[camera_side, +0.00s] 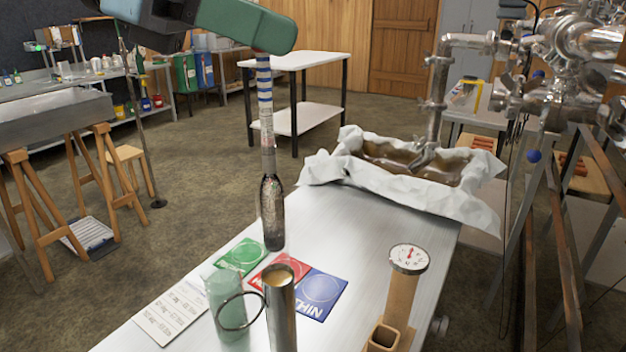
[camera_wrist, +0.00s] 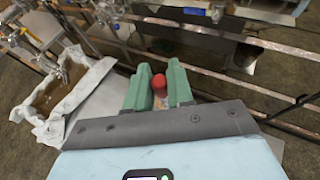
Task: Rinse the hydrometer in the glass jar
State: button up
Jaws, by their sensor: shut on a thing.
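My gripper (camera_side: 262,42) is at the top of the side view, with green fingers shut on the hydrometer (camera_side: 272,205). The hydrometer hangs upright, with a blue-banded stem and a dark bulb at the bottom. In the wrist view, its red top (camera_wrist: 159,84) shows between the fingers. The glass jar (camera_side: 222,298), greenish and clear, stands on the steel table in front of the hydrometer and a little left. The bulb is outside the jar, its lower end higher in the picture than the jar rim. I cannot tell how high the bulb is above the table.
Green (camera_side: 240,254), red (camera_side: 272,268) and blue (camera_side: 318,292) cards lie behind. A dial gauge (camera_side: 408,258) is at right. A cloth-lined syrup tray (camera_side: 470,205) is behind.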

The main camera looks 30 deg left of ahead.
dwell(0.4)
jog(key=shift+w+a+f, duration=0.15)
jog(key=shift+a, duration=0.1)
jog(key=w+a+f, duration=0.1)
jog(key=a+f, duration=0.5)
jog(key=a, duration=0.6)
notch_tip(320, 180, down, 18)
jog(key=shift+w, duration=0.15)
dwell(1.7)
jog(key=shift+f, duration=0.1)
